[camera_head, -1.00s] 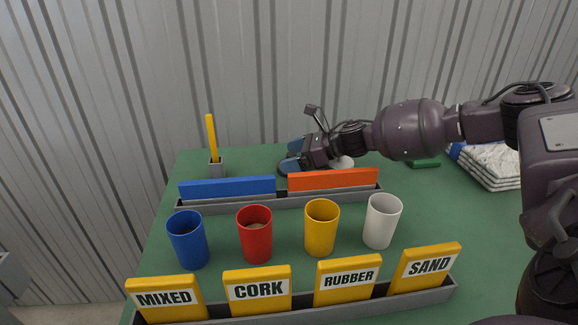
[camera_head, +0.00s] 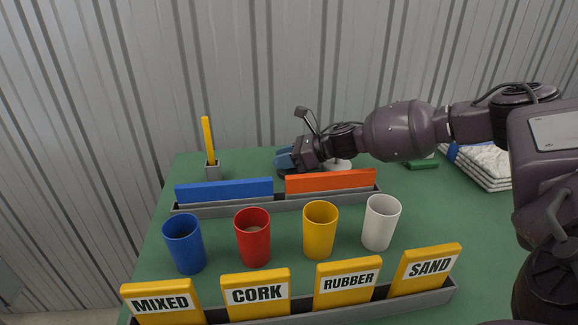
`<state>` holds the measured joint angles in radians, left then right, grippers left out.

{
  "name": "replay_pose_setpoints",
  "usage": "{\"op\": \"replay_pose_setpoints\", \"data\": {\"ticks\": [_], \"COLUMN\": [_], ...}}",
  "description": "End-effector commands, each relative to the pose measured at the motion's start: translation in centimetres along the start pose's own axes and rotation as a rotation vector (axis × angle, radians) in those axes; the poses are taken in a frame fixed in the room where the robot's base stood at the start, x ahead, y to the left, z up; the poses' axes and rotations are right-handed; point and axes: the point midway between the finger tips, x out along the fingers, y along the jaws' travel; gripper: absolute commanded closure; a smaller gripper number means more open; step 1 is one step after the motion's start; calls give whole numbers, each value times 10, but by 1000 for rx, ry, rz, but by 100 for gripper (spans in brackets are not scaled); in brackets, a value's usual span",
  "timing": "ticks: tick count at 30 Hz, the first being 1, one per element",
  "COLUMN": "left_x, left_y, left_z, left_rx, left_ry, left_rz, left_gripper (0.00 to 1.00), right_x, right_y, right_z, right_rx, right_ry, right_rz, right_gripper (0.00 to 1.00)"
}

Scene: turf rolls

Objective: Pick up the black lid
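The black lid (camera_head: 284,173) shows only as a thin dark edge on the green table, behind the blue and orange bars. My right gripper (camera_head: 284,159) reaches in from the right, directly over the lid. Its blue fingertips are close together at the lid and look shut on it. The gripper hides most of the lid and the exact contact. My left gripper is out of view.
Grey racks hold blue (camera_head: 223,190) and orange (camera_head: 330,181) bars in front of the gripper. Blue, red, yellow and white cups (camera_head: 381,222) stand nearer. A white round thing (camera_head: 338,165) lies partly behind my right wrist. Folded cloths (camera_head: 484,165) lie at right.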

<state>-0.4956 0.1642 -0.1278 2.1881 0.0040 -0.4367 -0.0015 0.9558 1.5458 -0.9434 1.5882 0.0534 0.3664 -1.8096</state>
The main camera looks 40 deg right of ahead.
Motion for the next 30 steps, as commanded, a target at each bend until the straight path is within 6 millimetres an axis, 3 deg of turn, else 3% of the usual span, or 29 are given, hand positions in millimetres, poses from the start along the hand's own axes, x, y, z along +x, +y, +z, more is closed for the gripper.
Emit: {"op": "replay_pose_setpoints", "data": {"ticks": [1, 3, 14, 20, 30], "left_x": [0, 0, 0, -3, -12], "left_y": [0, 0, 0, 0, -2], "left_z": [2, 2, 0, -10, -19], "left_rx": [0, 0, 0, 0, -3], "left_ry": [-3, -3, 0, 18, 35], "left_rz": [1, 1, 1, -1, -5], "left_gripper": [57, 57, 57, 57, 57], "right_x": [1, 1, -1, -14, -48], "right_y": [1, 1, 1, 0, 0], "right_z": [-6, -7, -3, 30, 115], "right_rx": [4, 4, 4, -3, -6], "right_ry": [8, 9, 11, 4, -2], "right_rz": [1, 1, 2, -1, -2], "right_gripper": [86, 97, 97, 97, 97]}}
